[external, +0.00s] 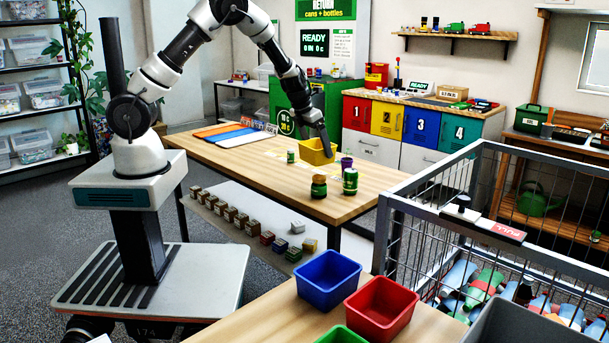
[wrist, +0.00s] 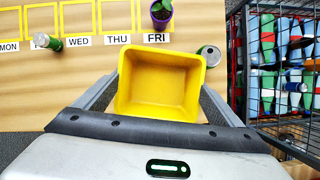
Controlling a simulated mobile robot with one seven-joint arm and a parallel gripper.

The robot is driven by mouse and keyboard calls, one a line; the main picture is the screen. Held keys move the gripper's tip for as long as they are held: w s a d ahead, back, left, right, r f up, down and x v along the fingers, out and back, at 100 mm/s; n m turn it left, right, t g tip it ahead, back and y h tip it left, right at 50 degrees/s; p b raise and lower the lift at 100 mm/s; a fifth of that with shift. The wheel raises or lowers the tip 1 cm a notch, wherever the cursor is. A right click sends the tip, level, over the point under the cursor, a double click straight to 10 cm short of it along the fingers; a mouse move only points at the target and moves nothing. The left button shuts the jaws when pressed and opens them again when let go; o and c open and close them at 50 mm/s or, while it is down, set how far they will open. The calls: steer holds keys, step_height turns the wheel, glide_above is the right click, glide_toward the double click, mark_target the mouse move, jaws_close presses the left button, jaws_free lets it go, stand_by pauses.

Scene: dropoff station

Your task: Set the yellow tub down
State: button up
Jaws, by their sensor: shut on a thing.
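The yellow tub (external: 314,154) is empty and upright, over the wooden table in the external view. My gripper (external: 325,150) comes down on it from above. In the wrist view the tub (wrist: 158,85) sits between the two fingers of my gripper (wrist: 160,95), which are shut on its sides. Whether its underside touches the table cannot be told. Past the tub are yellow-outlined squares labelled MON, WED, THU and FRI (wrist: 156,38); one label is covered by a green can (wrist: 48,42).
Another can (wrist: 209,55) is close right of the tub. Two dark green jars (external: 319,187) (external: 350,182) stand near the table's front edge. A wire cage (external: 450,210) is to the right.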

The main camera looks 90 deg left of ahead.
steer(key=s+a+n, duration=0.2)
steer(key=s+a, duration=0.4)
steer(key=a, duration=0.2)
steer(key=shift+g+y, duration=0.3)
steer(key=shift+s+a+f+b, duration=0.15)
steer(key=shift+f+b, duration=0.3)
steer(key=shift+f, duration=2.15)
steer(key=shift+a+f+b, duration=0.1)
steer(key=shift+f+b, duration=0.35)
steer(key=shift+f, duration=2.1)
steer(key=shift+f, duration=0.15)
steer(key=o, duration=0.8)
steer(key=shift+o, duration=0.2)
steer(key=shift+s+d+r, duration=0.1)
steer(key=shift+r, duration=0.5)
steer(key=p+v, duration=0.2)
steer(key=v, duration=0.9)
